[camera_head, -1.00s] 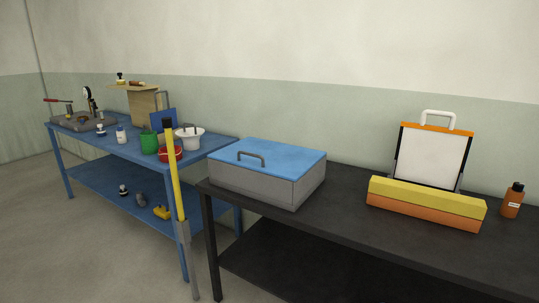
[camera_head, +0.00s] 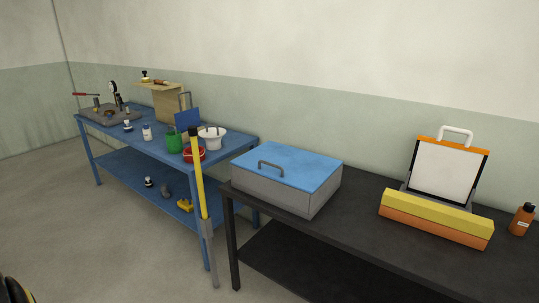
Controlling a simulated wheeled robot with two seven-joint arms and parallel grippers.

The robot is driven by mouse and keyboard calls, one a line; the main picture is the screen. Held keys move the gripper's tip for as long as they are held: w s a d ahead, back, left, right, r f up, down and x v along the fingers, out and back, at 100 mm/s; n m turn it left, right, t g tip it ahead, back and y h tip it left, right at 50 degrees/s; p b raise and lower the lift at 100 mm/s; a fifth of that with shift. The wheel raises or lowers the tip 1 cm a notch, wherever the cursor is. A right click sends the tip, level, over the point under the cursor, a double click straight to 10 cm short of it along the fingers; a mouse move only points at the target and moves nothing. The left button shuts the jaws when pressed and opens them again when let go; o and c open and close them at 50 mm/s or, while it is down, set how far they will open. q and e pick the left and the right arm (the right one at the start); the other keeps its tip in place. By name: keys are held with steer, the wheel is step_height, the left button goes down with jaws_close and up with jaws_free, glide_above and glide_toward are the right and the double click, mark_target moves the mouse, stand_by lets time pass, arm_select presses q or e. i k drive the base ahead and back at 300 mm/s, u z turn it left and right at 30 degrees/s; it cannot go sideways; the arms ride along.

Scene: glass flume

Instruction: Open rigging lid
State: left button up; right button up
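A grey box (camera_head: 266,193) with a flat blue lid (camera_head: 300,162) stands on the left end of the black table. The lid lies shut on the box. A dark grey bar handle (camera_head: 271,168) is fixed on the lid near its front left side. The inside of the box is hidden. Neither of my grippers can be made out in the head view.
The black table (camera_head: 350,220) also bears a yellow and orange long box (camera_head: 436,218), a white-faced panel with a handle (camera_head: 445,170) and an orange bottle (camera_head: 522,219). A yellow pole (camera_head: 199,182) stands before the cluttered blue table (camera_head: 235,150). Floor in front is clear.

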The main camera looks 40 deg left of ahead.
mark_target(304, 171)
steer(key=z, duration=0.1)
steer(key=k, duration=0.4)
steer(key=u, duration=1.6)
steer(key=i, duration=1.1)
steer(key=u, duration=0.45)
steer(key=i, duration=1.35)
steer(key=z, duration=0.85)
